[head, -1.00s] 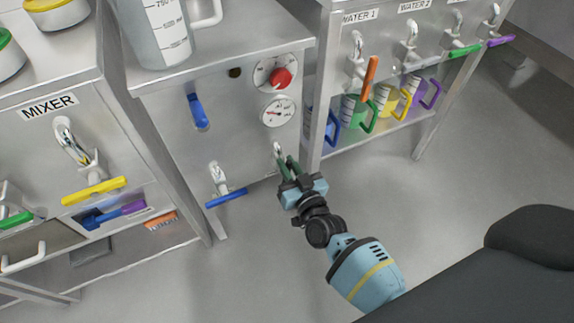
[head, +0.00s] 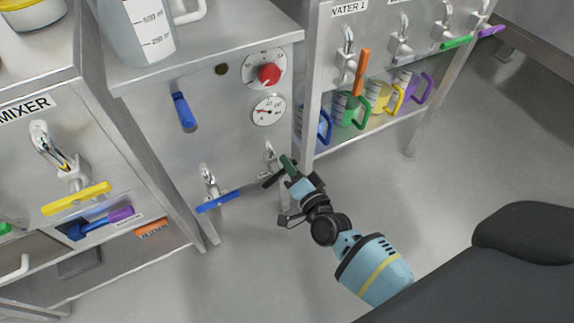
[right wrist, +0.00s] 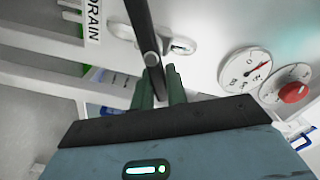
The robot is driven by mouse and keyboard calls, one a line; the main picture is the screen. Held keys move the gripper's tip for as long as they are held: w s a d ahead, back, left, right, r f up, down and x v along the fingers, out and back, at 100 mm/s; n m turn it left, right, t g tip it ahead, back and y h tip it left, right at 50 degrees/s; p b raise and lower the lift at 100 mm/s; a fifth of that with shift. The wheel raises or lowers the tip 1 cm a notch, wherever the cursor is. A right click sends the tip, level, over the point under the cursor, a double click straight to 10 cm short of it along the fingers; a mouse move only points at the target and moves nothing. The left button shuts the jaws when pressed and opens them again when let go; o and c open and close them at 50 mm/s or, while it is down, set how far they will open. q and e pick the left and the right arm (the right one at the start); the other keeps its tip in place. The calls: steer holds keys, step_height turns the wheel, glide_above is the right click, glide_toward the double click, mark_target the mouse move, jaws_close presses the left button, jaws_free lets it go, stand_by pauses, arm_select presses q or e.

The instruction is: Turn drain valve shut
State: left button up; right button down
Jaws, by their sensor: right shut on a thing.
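The drain valve (head: 270,157) is a silver spout low on the right of the steel cabinet's front. Its dark lever (head: 272,181) slants across below the spout. My right gripper (head: 287,164), with green fingertips, is shut on this lever. In the right wrist view the dark lever (right wrist: 142,28) runs down between the two green fingers (right wrist: 160,84), and the silver valve body (right wrist: 180,46) sits behind it. A DRAIN label (right wrist: 94,22) is beside the valve there. The fingers hide part of the lever. My left gripper is not in view.
A blue-handled tap (head: 217,201) is left of the drain valve. A red knob (head: 269,74) and a gauge (head: 268,110) are above it. A shelf with coloured jugs (head: 349,112) stands at right. Floor around my right arm is clear.

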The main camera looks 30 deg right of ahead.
steer(key=m, duration=0.1)
steer(key=f+m+b, duration=0.1)
steer(key=m, duration=0.1)
steer(key=m+b, duration=0.1)
steer(key=m, duration=0.1)
steer(key=shift+d+f, duration=0.2)
steer(key=shift+f, duration=0.1)
steer(key=shift+m, duration=0.4)
steer(key=shift+f, duration=0.1)
steer(key=c, duration=1.4)
jaws_free()
steer(key=shift+s, duration=0.1)
steer(key=s+p, duration=0.1)
steer(key=s, duration=0.6)
steer(key=shift+s+d+p, duration=0.15)
steer(key=shift+s+p, duration=0.15)
steer(key=shift+s, duration=0.05)
